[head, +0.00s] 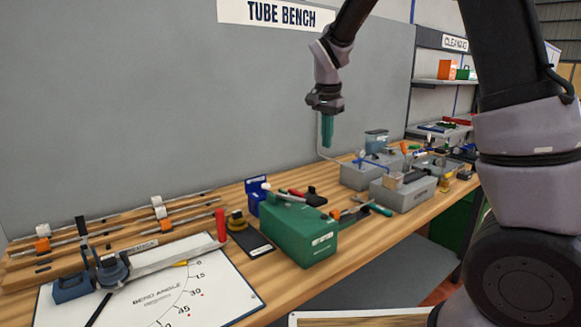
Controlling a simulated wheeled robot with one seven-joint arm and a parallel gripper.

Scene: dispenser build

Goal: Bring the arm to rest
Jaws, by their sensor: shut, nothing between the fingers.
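My gripper (327,131) hangs from my bent arm with its teal fingers pointing down, above the middle of the wooden bench (262,178). The fingers are together with nothing between them. They are in the air, apart from the things on the bench. My upper arm links fill the right side of the head view and hide part of the scene there.
A green box (305,235) stands on the bench's near side. A bend angle board (215,262) with a bender lies at left, before tube racks (120,228). Grey bins (402,192) and tools crowd the right. A grey panel (150,110) rises behind.

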